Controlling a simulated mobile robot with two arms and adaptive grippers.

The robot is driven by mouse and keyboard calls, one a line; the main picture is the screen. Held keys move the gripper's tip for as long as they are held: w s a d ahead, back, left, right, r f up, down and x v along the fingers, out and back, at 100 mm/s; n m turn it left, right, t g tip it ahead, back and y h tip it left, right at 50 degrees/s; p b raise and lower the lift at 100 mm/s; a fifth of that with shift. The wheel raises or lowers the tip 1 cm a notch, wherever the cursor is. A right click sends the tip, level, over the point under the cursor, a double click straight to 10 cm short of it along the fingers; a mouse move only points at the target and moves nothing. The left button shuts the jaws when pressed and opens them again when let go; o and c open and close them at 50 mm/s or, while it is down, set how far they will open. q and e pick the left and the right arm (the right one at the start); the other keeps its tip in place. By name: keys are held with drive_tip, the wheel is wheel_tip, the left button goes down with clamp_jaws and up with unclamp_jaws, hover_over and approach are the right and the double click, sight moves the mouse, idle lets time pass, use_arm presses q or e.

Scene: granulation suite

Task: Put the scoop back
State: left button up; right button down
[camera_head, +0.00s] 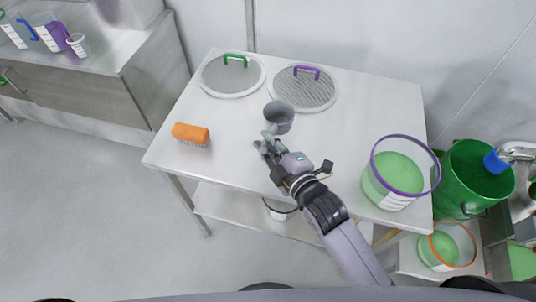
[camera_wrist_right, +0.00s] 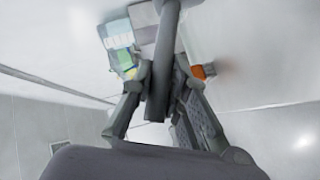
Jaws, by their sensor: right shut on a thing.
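The grey scoop (camera_head: 279,117) shows in the head view over the middle of the white table, its round cup at the far side of my gripper. My right gripper (camera_head: 268,146) is shut on the scoop's handle, which it mostly hides in this view. In the right wrist view the dark grey handle (camera_wrist_right: 162,75) stands between the two fingers of the right gripper (camera_wrist_right: 160,100). I cannot tell whether the cup touches the table or hangs just above it. My left gripper is not in view.
The table (camera_head: 225,175) holds an orange brush (camera_head: 191,133), a green-handled round lid (camera_head: 232,78), a purple-handled round lid (camera_head: 301,90) and a purple-rimmed container (camera_head: 398,172) of green material. A green bin (camera_head: 470,178) and an orange-rimmed container (camera_head: 446,246) stand at right. The front-left table is clear.

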wheel_tip(320, 180, down, 6)
drive_tip(key=shift+s+f, duration=0.1)
idle(0.4)
drive_tip(key=shift+f, duration=0.2)
drive_tip(key=c, duration=1.6)
unclamp_jaws()
drive_tip(key=shift+o, duration=0.2)
drive_tip(key=shift+r, duration=0.1)
